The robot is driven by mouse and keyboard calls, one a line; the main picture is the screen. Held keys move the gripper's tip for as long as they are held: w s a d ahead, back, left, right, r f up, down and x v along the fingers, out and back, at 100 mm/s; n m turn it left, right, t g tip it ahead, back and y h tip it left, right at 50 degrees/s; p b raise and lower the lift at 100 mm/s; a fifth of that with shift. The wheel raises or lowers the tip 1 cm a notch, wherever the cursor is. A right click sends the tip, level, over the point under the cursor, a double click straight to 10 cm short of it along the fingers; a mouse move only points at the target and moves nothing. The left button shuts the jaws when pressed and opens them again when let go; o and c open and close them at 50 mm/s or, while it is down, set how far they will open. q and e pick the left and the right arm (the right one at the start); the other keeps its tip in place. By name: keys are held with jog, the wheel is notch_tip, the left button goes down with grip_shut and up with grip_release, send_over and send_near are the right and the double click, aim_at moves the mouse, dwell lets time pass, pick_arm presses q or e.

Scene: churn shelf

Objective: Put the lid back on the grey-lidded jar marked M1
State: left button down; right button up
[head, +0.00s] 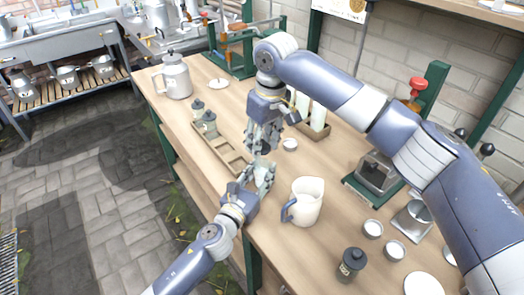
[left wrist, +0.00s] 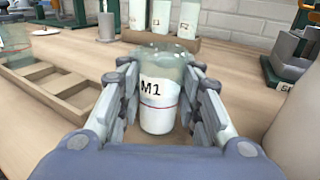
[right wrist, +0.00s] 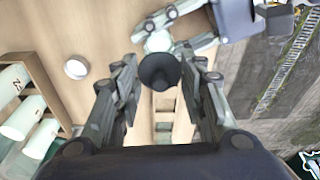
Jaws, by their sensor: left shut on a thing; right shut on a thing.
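The jar marked M1 (left wrist: 157,110) is pale with a red line and a clear upper part. It stands upright between the fingers of my left gripper (left wrist: 160,108), which is shut on it. No lid shows on its rim in the left wrist view. In the head view my left gripper (head: 262,178) is below my right gripper (head: 262,146). My right gripper is shut on the dark grey lid (right wrist: 159,72), seen between its fingertips in the right wrist view. The lid overlaps the pale jar top (right wrist: 158,42) there; the gap between them is hard to judge.
A wooden compartment tray (head: 234,163) lies left of the grippers, with two dark-lidded jars (head: 209,124) in it. A white jug (head: 306,203) with a blue handle stands close on the right. Another dark-lidded jar (head: 351,264) is at the front. White cylinders (left wrist: 188,20) stand in a rack behind.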

jog(key=shift+f, duration=1.05)
jog(key=shift+f, duration=0.1)
jog(key=shift+f, duration=0.8)
jog(key=shift+f, duration=0.65)
jog(key=o, duration=0.8)
jog(key=r, duration=0.4)
jog(key=s+d+r, duration=0.1)
jog(key=r, duration=0.7)
jog(key=shift+s+d, duration=0.15)
